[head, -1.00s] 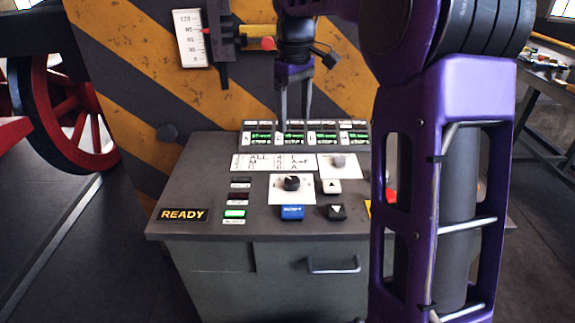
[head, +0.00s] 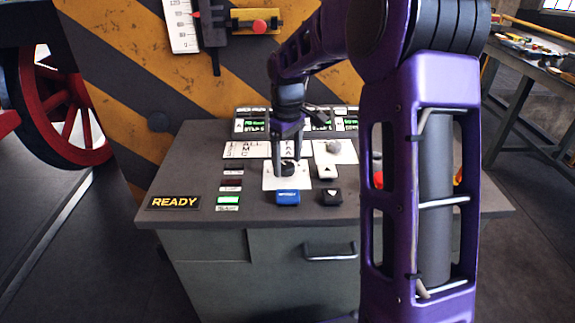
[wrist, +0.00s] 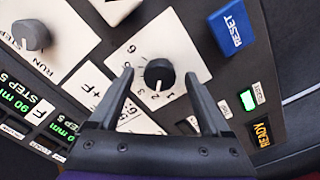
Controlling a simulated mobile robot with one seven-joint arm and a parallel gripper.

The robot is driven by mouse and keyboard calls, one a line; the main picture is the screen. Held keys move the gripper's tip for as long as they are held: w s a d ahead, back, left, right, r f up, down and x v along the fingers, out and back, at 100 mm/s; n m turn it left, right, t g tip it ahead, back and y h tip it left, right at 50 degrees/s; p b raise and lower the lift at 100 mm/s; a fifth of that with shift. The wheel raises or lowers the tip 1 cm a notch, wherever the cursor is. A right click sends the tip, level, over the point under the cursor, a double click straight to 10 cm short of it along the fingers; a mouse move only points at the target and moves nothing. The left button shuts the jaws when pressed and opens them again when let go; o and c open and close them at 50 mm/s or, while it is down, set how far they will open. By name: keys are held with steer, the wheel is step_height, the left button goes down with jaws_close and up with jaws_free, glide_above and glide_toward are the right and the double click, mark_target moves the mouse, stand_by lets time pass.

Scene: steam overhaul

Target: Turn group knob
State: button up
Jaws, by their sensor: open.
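The group knob, a black dial (head: 288,168) on a white numbered plate (head: 271,184), sits on the grey control desk in the head view. In the wrist view the black knob (wrist: 159,74) lies between and just beyond my fingertips, with its white pointer line toward the low numbers. My gripper (head: 290,160) is over the knob, pointing down. In the wrist view my gripper (wrist: 159,75) is open, one finger on each side of the knob. I cannot tell whether the fingers touch it.
A grey RUN knob (wrist: 31,36) is on a separate plate. Green displays (head: 250,125) stand behind. A lit READY sign (head: 174,202) is at left.

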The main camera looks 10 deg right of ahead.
steer(key=shift+f, duration=0.6)
jaws_close()
steer(key=shift+r, duration=0.1)
steer(key=m+p, duration=0.1)
steer(key=m, duration=0.1)
steer(key=shift+m, duration=0.4)
steer(key=shift+a+m+p, duration=0.1)
steer(key=shift+m+p, duration=0.4)
steer(key=shift+m, duration=1)
